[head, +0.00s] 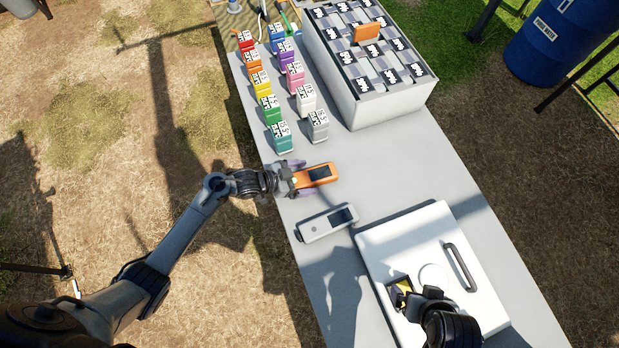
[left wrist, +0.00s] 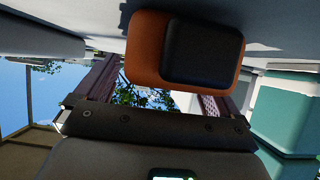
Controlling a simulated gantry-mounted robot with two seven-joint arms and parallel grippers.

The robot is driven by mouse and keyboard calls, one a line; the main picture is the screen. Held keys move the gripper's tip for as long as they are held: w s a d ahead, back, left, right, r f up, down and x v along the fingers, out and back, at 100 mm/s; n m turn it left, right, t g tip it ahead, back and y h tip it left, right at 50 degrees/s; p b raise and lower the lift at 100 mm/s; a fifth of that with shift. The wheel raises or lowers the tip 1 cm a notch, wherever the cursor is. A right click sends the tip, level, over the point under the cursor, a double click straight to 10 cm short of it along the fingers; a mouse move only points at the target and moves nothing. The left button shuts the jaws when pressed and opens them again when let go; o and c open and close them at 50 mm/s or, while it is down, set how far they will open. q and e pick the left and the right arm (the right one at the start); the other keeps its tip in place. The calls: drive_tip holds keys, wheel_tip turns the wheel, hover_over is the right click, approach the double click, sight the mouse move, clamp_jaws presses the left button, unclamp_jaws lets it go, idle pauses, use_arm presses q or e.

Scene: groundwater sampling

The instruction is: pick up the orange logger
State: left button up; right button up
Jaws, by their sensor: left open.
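The orange logger (head: 318,175), a slab with a dark screen, lies on the grey table left of its middle. My left gripper (head: 289,178) is open at the logger's left end, with one purple finger on the far side and one on the near side. In the left wrist view the orange logger (left wrist: 145,52) shows in front of the open left fingers (left wrist: 155,92); whether either finger touches it is unclear. My right gripper (head: 402,290) is low at the white box, partly hidden by its own wrist; its jaws cannot be made out.
A similar grey logger (head: 327,224) lies just nearer on the table (head: 400,170). The white box (head: 437,240) with a dark handle stands nearer right. Two rows of coloured labelled blocks, the closest teal (head: 282,137), stand behind. A grey crate (head: 372,108) is beyond.

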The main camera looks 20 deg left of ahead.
use_arm(q)
drive_tip(key=shift+x, duration=0.8)
drive_tip(key=c, duration=1.1)
drive_tip(key=shift+r, duration=0.2)
drive_tip(key=shift+c, duration=0.2)
